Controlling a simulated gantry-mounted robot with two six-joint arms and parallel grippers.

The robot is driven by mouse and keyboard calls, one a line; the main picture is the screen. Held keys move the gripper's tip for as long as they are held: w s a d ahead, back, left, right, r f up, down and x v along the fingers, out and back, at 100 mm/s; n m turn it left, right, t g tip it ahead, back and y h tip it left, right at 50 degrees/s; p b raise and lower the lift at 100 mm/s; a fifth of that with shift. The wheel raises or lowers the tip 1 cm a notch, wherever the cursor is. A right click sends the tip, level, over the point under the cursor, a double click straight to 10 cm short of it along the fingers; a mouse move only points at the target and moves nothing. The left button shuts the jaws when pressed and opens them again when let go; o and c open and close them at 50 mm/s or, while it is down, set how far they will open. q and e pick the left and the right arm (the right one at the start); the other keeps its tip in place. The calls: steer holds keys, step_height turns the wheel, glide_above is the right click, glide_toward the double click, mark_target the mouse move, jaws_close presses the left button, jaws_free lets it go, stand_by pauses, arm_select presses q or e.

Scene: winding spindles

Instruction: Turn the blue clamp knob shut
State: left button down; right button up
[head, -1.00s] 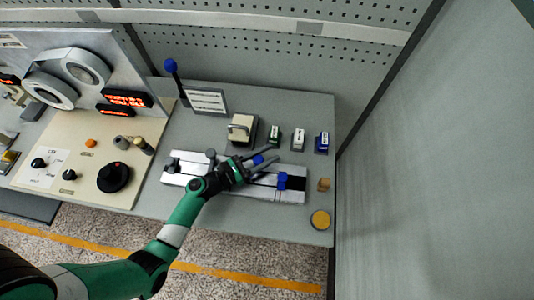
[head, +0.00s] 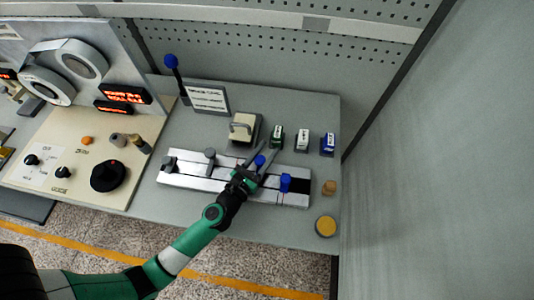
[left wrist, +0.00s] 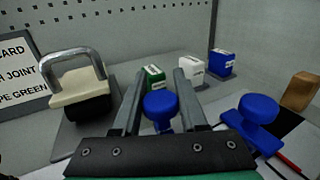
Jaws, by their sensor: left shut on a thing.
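A blue clamp knob (head: 260,160) stands on the grey-white rail fixture (head: 190,173). My left gripper (head: 270,147) has its two fingers on either side of this knob. In the left wrist view the round blue knob (left wrist: 160,104) sits between the fingers, and my left gripper (left wrist: 159,76) is shut on it. The knob's lower part is hidden behind the gripper body. A second blue knob (head: 285,183) is further right on the rail, and it also shows in the left wrist view (left wrist: 258,108), clear of the fingers. My right gripper is not in view.
A handled block (head: 243,127) stands behind the rail. Green (head: 276,136), white (head: 302,140) and blue (head: 327,144) small boxes stand behind right. A wooden peg (head: 329,187) and a yellow disc (head: 325,226) are near the right edge. A blue-tipped lever (head: 171,62) rises at the back.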

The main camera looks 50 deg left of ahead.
arm_select(q)
steer(key=shift+n+y, duration=0.3)
steer(key=shift+y, duration=0.2)
steer(key=shift+c, duration=2.2)
jaws_free()
steer(key=shift+s, duration=0.15)
steer(key=b+v, duration=0.1)
steer(key=v, duration=0.9)
steer(key=shift+s+d+b, duration=0.15)
steer(key=shift+s+b, duration=0.2)
steer(key=shift+s, duration=0.05)
steer(key=shift+s+r, duration=0.15)
steer(key=shift+s, duration=0.15)
